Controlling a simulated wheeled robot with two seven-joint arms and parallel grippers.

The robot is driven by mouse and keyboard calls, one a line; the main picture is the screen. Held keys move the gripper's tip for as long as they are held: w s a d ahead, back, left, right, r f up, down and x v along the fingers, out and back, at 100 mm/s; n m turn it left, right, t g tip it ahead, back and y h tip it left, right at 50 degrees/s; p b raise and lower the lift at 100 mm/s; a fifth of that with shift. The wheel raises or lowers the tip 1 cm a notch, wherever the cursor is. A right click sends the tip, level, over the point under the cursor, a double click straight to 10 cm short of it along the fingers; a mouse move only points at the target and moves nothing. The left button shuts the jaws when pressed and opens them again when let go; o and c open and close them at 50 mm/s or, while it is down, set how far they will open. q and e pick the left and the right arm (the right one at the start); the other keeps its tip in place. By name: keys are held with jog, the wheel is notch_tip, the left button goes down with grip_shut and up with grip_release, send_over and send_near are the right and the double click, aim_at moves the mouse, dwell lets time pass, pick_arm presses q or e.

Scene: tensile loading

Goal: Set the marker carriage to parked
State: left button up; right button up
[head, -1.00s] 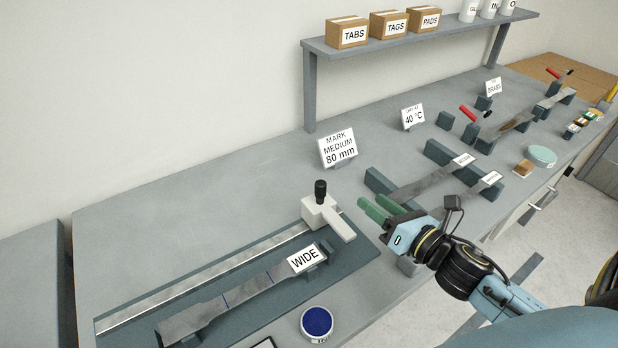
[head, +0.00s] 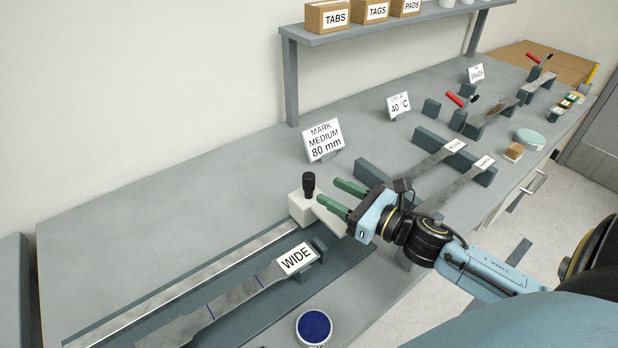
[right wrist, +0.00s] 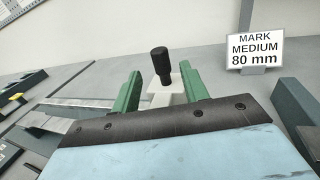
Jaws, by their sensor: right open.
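The marker carriage (head: 300,208) is a white block with an upright black knob (head: 309,184). It sits at the right end of a metal rail (head: 200,280) in the head view. My right gripper (head: 334,193) is open, its green fingers pointing at the carriage from the right. In the right wrist view the carriage (right wrist: 181,92) and its knob (right wrist: 161,66) appear between the two fingers (right wrist: 160,88), with gaps on both sides. Part of the carriage's arm is hidden behind my gripper in the head view. My left gripper is not in view.
A specimen labelled WIDE (head: 296,258) lies in front of the rail. A blue ink pad (head: 314,327) is near the front edge. A sign reading MARK MEDIUM 80 mm (head: 324,140) stands behind. Two more specimens (head: 440,160) lie on blocks to the right.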

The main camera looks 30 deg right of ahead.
aim_at(314, 182)
jog(key=x, duration=0.7)
jog(key=shift+w+p, duration=0.2)
jog(key=shift+p, duration=0.1)
jog(key=shift+f, duration=0.1)
grip_shut()
